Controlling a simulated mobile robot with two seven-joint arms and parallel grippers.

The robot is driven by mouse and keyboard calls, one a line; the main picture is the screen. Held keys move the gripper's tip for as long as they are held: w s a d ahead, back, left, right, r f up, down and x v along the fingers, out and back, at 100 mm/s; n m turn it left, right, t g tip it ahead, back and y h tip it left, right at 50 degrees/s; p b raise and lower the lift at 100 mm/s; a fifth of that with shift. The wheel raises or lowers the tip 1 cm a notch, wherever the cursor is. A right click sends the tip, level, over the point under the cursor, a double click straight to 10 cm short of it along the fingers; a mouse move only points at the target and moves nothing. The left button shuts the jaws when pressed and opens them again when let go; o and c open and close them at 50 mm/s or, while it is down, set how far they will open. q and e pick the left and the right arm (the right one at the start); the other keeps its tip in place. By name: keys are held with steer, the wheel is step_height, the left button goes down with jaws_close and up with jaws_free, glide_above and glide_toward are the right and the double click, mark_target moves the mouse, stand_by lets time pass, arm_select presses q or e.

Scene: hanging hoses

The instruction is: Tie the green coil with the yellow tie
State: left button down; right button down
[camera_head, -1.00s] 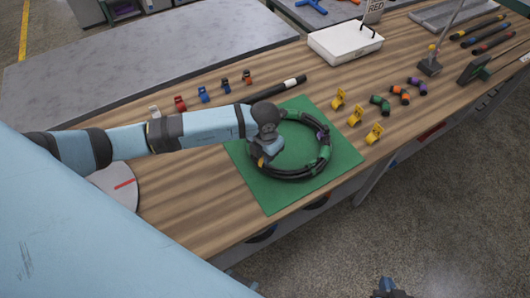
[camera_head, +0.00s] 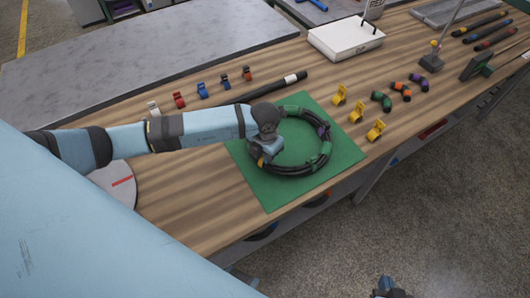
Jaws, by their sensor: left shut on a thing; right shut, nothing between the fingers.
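A black coil (camera_head: 290,171) with green bands lies on a green mat (camera_head: 282,201) on the wooden bench. My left gripper (camera_head: 262,157) reaches down at the coil's left side and is shut. A small yellow-orange piece (camera_head: 262,162), which looks like the yellow tie, shows between its fingers against the hose. The gripper hides most of this piece, so I cannot tell whether it goes around the coil. My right gripper (camera_head: 390,290) is shut and empty, low over the floor at the bottom edge, partly cut off.
Several yellow clips (camera_head: 357,113) stand right of the mat, beside green, orange and purple connectors (camera_head: 401,91). Coloured ties (camera_head: 203,91) line the back left, near a black hose (camera_head: 270,89). A white box (camera_head: 345,40) stands behind.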

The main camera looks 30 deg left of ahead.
arm_select(q)
steer(key=shift+f, duration=0.3)
steer(key=shift+s+f+b, duration=0.4)
steer(key=shift+f+b, duration=0.35)
steer(key=shift+s+d+f+b, duration=0.2)
steer(key=shift+f+b, duration=0.15)
steer(key=shift+b, duration=0.05)
stand_by(0.8)
steer(key=c, duration=1.1)
jaws_free()
steer(key=shift+w+r, duration=0.15)
steer(key=shift+r, duration=0.35)
steer(key=shift+o, duration=1)
steer(key=r, duration=0.1)
steer(key=w+r, duration=0.1)
steer(key=r, duration=0.1)
step_height(320, 180, up, 12)
steer(key=shift+s+a+b, duration=0.2)
steer(key=shift+s+b, duration=0.15)
